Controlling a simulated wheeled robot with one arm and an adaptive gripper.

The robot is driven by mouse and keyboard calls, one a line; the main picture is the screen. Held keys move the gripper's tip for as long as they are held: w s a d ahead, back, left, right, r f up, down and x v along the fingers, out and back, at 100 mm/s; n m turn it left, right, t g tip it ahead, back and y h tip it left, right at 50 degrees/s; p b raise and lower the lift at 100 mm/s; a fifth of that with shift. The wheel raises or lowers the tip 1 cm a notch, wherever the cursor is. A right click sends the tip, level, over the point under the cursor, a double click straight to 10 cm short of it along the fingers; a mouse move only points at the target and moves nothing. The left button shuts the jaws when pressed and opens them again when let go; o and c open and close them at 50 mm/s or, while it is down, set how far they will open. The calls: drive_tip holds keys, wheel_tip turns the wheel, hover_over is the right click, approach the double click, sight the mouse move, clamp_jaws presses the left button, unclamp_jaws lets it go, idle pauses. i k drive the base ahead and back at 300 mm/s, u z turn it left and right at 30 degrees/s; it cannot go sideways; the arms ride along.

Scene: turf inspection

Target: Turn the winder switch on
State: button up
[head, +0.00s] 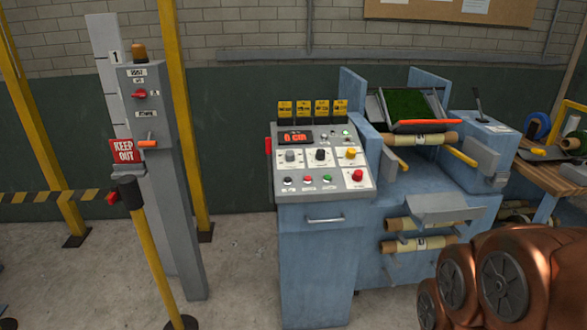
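A blue machine (317,255) stands in the middle with a sloped grey control panel (300,168). The panel carries a grey knob (290,156), a black knob (320,155), a yellow knob (351,153), a red button (357,175), and a row of small buttons under a red-lit display (296,138). The labels are too small to read, so I cannot tell which control is the winder switch. A grey post (160,190) at left has a red rotary switch (139,94) and an orange-handled lever (147,143). My gripper is not in view; part of my arm shows at lower right.
Rolls (420,139) and a strip of green turf (407,104) sit on the machine's right part. A yellow post (152,255) with a striped barrier (50,196) and a KEEP OUT sign (124,151) stands at left. A wooden bench (555,175) is at right. Concrete floor is open between post and machine.

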sight(357, 176)
drive_tip(key=u, duration=0.65)
drive_tip(key=i, duration=0.95)
drive_tip(key=u, duration=0.2)
